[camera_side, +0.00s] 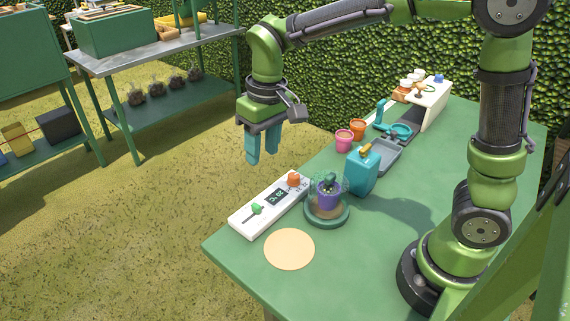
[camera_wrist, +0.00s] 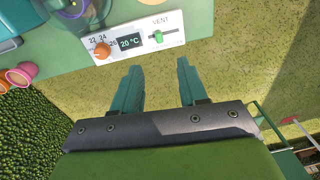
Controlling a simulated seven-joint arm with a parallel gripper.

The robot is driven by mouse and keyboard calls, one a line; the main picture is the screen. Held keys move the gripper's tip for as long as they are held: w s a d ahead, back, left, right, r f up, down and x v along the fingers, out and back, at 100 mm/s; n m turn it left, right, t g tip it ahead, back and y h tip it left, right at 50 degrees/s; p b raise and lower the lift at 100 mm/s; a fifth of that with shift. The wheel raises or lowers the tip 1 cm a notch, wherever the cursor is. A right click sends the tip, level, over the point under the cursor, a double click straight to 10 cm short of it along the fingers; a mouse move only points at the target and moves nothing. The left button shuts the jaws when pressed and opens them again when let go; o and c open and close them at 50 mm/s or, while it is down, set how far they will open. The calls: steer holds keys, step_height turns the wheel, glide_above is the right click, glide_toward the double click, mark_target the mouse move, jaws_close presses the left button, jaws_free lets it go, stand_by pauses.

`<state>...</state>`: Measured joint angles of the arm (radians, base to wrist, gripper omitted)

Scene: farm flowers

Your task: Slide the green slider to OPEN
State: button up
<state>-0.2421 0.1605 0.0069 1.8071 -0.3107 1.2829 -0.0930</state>
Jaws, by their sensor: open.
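The green slider (camera_side: 257,208) is a small knob on a white control panel (camera_side: 240,221) at the table's edge. In the wrist view the green slider (camera_wrist: 158,37) sits on a dark slot under the word VENT, nearer the slot's left end. No OPEN label is legible. My gripper (camera_side: 261,158) points down above and behind the panel, apart from it. Its two teal fingers are spread with nothing between them. In the wrist view my gripper (camera_wrist: 159,66) has its fingertips just below the panel, on either side of the slider's position.
The panel also carries an orange dial (camera_side: 293,179) and a 20 °C display (camera_wrist: 129,41). A covered purple pot (camera_side: 327,196) stands close beside it, with a teal bottle (camera_side: 363,172) and small pots (camera_side: 344,140) beyond. A round tan mat (camera_side: 289,249) lies in front. Air around my gripper is clear.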

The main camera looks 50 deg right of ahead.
mark_target(256, 205)
steer(key=shift+g+h, duration=0.3)
steer(key=shift+g, duration=0.1)
steer(key=f, duration=0.5)
steer(key=w+f, duration=0.1)
steer(key=f, duration=0.4)
steer(key=w+f, duration=0.1)
steer(key=f, duration=0.5)
steer(key=shift+w+a, duration=0.25)
steer(key=shift+a, duration=0.1)
jaws_close()
